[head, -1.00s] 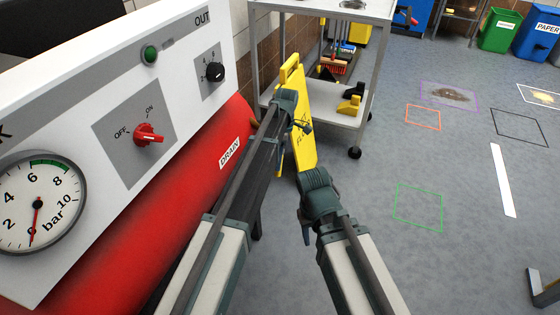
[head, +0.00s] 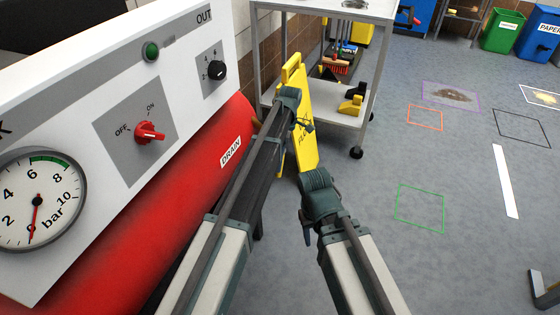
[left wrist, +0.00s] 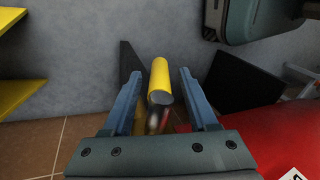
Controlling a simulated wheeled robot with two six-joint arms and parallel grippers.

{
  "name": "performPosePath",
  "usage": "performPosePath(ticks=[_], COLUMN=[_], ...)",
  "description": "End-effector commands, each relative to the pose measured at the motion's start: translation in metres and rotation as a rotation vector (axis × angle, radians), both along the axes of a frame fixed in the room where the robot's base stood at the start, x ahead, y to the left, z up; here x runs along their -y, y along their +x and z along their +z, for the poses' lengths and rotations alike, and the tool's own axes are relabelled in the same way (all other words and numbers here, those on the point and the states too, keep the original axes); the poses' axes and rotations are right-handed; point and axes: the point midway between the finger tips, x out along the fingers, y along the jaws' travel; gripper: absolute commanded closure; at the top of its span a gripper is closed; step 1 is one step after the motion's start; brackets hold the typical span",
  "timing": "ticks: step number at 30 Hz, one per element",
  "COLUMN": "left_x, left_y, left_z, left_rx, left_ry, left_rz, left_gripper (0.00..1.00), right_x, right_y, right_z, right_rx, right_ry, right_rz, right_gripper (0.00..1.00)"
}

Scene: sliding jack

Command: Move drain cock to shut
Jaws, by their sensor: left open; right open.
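The drain cock shows in the left wrist view as a yellow, round-ended handle (left wrist: 160,80) above a blurred metal part. My left gripper (left wrist: 158,88) is open, with one finger on each side of the handle; gaps show on both sides. In the head view the cock is not visible; a DRAIN label (head: 231,151) is on the red tank (head: 190,185), and my left arm reaches past it. My left fingertips are hard to make out there. My right gripper (head: 312,218) is open and empty, to the right of my left arm; its fingers are partly hidden.
A white panel with a gauge (head: 38,201), a red OFF/ON knob (head: 150,133) and a black dial (head: 216,70) stands at the left. A yellow floor sign (head: 305,140) and a grey trolley (head: 362,85) stand beyond my left arm. Floor at the right is mostly clear.

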Motion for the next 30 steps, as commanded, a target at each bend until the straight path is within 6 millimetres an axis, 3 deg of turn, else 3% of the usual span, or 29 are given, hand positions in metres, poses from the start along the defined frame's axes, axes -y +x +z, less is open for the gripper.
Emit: performPosePath(ticks=[11, 30], left_x=[0.003, 0.015], left_y=[0.01, 0.045], left_z=[0.03, 0.123], left_rx=[0.0, 0.0], left_ry=[0.0, 0.0], left_rz=[-0.001, 0.0], left_gripper=[0.41, 0.41], right_x=[0.001, -0.001], right_y=[0.0, -0.001], right_z=[0.03, 0.123], right_rx=[0.0, -0.004], right_ry=[-0.004, 0.005], right_rz=[-0.005, -0.013], right_gripper=[0.5, 0.5])
